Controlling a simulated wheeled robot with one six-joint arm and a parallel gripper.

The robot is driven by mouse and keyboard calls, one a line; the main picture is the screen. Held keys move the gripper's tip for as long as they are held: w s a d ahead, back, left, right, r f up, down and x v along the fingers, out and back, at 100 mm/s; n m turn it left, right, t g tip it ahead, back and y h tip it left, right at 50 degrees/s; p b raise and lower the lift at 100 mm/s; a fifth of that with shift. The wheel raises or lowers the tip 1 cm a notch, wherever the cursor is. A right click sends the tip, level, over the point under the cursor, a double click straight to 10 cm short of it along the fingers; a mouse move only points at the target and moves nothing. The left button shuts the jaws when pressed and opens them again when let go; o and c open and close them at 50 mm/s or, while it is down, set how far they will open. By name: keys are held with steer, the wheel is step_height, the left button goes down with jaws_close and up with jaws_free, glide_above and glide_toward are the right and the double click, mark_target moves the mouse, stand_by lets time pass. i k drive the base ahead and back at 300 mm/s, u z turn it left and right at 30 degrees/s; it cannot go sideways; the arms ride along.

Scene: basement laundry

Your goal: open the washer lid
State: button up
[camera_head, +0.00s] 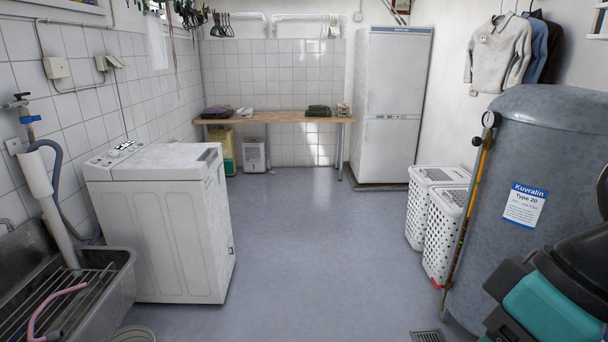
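The white top-loading washer (165,235) stands upright on the floor at the left, near the tiled wall. Its lid (168,161) lies flat on top and looks closed. A dark slot or recess (209,155) shows at the right end of the top. A raised control panel (124,149) with a small display is at the left end of the top.
A metal sink (118,268) with a rack stands left of the washer. The blue-grey floor (310,240) is clear in the middle. White baskets (443,235) and a grey tank (550,125) stand at the right. A dark and teal object (550,305) fills the lower right corner.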

mark_target(156, 162)
steer(key=u, duration=0.25)
steer(key=i, duration=2)
steer(key=u, duration=0.75)
steer(key=i, duration=1.65)
steer(key=u, duration=0.45)
